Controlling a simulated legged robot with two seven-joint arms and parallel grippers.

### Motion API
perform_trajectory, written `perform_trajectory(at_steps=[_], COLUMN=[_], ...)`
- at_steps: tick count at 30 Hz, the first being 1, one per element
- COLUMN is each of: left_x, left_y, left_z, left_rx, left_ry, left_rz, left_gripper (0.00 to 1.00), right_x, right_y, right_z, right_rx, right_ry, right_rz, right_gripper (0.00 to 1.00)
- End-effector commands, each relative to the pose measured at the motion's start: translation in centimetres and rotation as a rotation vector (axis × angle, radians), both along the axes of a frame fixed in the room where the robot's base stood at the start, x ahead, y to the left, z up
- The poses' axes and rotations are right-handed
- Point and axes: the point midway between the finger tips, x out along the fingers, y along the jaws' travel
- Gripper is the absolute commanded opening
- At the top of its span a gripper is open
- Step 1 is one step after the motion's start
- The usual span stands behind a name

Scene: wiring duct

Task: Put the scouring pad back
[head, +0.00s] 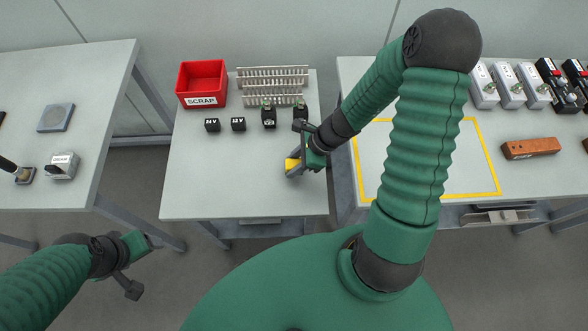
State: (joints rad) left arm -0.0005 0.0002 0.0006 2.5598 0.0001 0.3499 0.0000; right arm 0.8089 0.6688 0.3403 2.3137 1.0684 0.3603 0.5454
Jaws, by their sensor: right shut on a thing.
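My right gripper (308,156) reaches down over the right part of the middle table and is shut on a small yellow and grey piece, which looks like the scouring pad (292,165). The fingers hide part of it. I cannot tell whether it touches the tabletop. My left gripper (142,266) is empty and open, low at the left, in front of the gap between the left and middle tables.
The middle table (225,190) bears a red SCRAP bin (202,84), slotted grey duct (272,85) and several small black blocks; its front is clear. A grey square block (56,117) lies on the left table. The right table has a yellow outline (470,193) and a brown block (530,148).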

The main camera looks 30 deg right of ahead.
Motion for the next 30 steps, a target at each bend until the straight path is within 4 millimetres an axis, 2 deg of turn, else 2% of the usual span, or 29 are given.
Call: perform_trajectory(at_steps=[1,3,13,14,18,30], left_x=[0.0,0.0,0.0,0.0,0.0,0.0], left_y=[0.0,0.0,0.1,0.0,0.0,0.0], left_z=[-0.7,-1.1,-1.3,-1.2,-1.1,-1.1], left_rx=[0.000,0.000,0.000,0.000,0.000,0.000], left_ry=[0.000,0.000,0.000,0.000,0.000,0.000], left_rz=[0.001,0.001,0.001,0.001,0.001,0.001], left_gripper=[0.70,0.70,0.70,0.70,0.70,0.70], right_x=[0.0,0.0,0.0,0.0,0.1,0.1], right_y=[0.1,0.2,-0.2,-0.2,-0.3,-0.1], right_z=[-1.3,-2.4,-2.9,-2.8,-2.8,-2.8], right_rx=[0.003,0.003,0.004,0.004,0.001,0.004], right_ry=[0.002,0.002,-0.001,-0.001,-0.001,0.001], right_rz=[-0.002,-0.002,0.001,0.001,0.000,0.001], right_gripper=[0.00,0.00,0.00,0.38,0.56,0.57])
